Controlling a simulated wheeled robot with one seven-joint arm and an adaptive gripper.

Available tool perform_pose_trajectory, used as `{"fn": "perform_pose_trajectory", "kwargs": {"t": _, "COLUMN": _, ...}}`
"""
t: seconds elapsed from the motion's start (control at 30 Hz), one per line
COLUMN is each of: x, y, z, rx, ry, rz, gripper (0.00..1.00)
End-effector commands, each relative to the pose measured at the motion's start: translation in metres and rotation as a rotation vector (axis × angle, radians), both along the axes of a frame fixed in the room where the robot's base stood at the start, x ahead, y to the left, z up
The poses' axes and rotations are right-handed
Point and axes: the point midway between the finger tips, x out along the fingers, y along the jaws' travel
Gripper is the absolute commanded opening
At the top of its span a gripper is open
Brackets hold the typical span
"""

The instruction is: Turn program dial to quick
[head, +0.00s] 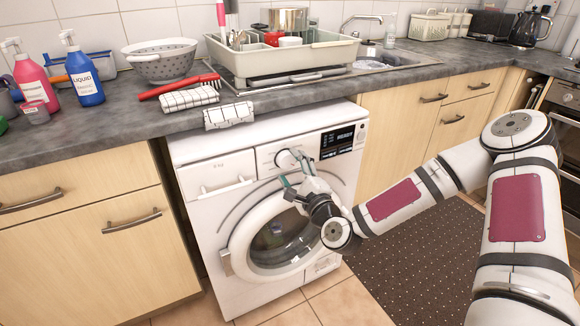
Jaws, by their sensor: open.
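The program dial (285,158) is a pale round knob on the upper front panel of the white washing machine (200,215). My gripper (292,170) is open in front of the panel, with its fingertips close to the dial. I cannot tell whether they touch it. The gripper covers part of the panel around the dial, and I cannot read the program marks or which one the dial points to. A dark display (337,140) to the right of the dial shows small light text that seems to read "READY".
The grey counter (120,120) runs above the machine, with a dish rack (325,58), a colander (160,62) and soap bottles. A checked cloth (230,113) hangs over the counter edge. The round machine door (240,262) is closed below my gripper. A dark mat (420,265) lies on the floor.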

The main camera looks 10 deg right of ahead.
Motion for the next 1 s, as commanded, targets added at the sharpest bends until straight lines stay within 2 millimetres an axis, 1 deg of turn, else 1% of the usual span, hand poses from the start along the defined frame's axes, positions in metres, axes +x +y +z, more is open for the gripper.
{"fn": "perform_pose_trajectory", "kwargs": {"t": 0.03, "x": -0.009, "y": -0.003, "z": -0.001, "rx": 0.002, "ry": 0.005, "rz": -0.001, "gripper": 0.63}}
{"fn": "perform_pose_trajectory", "kwargs": {"t": 0.2, "x": -0.035, "y": -0.009, "z": -0.003, "rx": 0.001, "ry": 0.004, "rz": -0.001, "gripper": 0.63}}
{"fn": "perform_pose_trajectory", "kwargs": {"t": 0.3, "x": -0.047, "y": -0.012, "z": -0.004, "rx": 0.001, "ry": 0.003, "rz": -0.001, "gripper": 0.63}}
{"fn": "perform_pose_trajectory", "kwargs": {"t": 0.4, "x": -0.055, "y": -0.014, "z": -0.004, "rx": 0.001, "ry": 0.004, "rz": -0.001, "gripper": 0.63}}
{"fn": "perform_pose_trajectory", "kwargs": {"t": 0.53, "x": -0.058, "y": -0.014, "z": -0.004, "rx": 0.001, "ry": 0.002, "rz": -0.001, "gripper": 0.63}}
{"fn": "perform_pose_trajectory", "kwargs": {"t": 0.87, "x": -0.058, "y": -0.014, "z": -0.004, "rx": 0.000, "ry": 0.001, "rz": 0.000, "gripper": 0.63}}
{"fn": "perform_pose_trajectory", "kwargs": {"t": 1.0, "x": -0.059, "y": -0.007, "z": -0.007, "rx": -0.055, "ry": 0.017, "rz": 0.035, "gripper": 0.63}}
